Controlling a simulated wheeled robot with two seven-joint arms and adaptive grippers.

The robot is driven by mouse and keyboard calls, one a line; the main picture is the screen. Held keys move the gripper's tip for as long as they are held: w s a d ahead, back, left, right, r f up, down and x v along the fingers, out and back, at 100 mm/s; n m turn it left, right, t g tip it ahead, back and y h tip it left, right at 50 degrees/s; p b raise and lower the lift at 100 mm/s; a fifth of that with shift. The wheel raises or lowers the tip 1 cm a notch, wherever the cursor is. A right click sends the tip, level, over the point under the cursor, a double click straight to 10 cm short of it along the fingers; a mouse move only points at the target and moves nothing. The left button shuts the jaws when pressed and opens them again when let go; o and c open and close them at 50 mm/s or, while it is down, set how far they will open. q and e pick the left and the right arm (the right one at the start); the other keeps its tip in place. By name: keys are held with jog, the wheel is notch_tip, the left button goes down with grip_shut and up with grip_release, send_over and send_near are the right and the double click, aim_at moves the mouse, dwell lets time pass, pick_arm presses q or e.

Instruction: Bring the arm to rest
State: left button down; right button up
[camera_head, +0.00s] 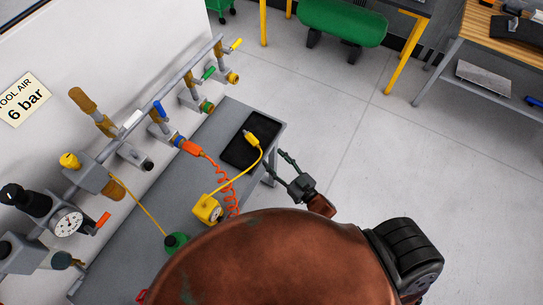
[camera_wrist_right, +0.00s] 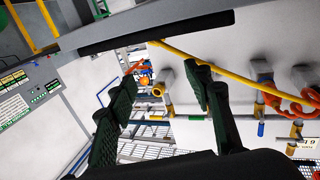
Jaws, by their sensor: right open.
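My right gripper (camera_head: 275,165) is in the head view, to the right of the bench's edge, above the floor. Its two fingers are spread and nothing is between them. In the right wrist view the same gripper (camera_wrist_right: 162,74) shows two dark ribbed fingers wide apart, with an empty gap. A yellow hose passes behind the fingers there. My left gripper is not in view.
A grey bench (camera_head: 184,206) runs along the wall under a pipe with several valves and a pressure gauge (camera_head: 67,221). An orange coiled hose (camera_head: 230,185) hangs over it. The floor between is clear.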

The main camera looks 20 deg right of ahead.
jog(key=shift+f, duration=0.1)
dwell(0.4)
jog(key=s+d+f+m+g+h, duration=0.1)
jog(key=s+d+f+g, duration=0.3)
jog(key=f, duration=0.8)
jog(key=s+d+f+g+h, duration=0.15)
jog(key=s+f, duration=0.35)
jog(key=f, duration=0.7)
jog(key=s+d+f+m+g+h, duration=0.1)
jog(key=s+d+f+g+h, duration=0.3)
jog(key=f, duration=0.8)
jog(key=s+d+f+g, duration=0.1)
jog(key=s+f, duration=0.4)
jog(key=s, duration=0.5)
jog(key=s+d+f+g, duration=0.1)
jog(key=s+f+g, duration=0.2)
jog(key=s+f, duration=0.3)
jog(key=s+d+f+g, duration=0.1)
jog(key=s+f+g, duration=0.2)
jog(key=s, duration=1.2)
notch_tip(320, 180, down, 3)
jog(key=shift+s+d+r+y, duration=0.15)
jog(key=shift+s+d+y, duration=0.15)
jog(key=shift+s+y, duration=0.1)
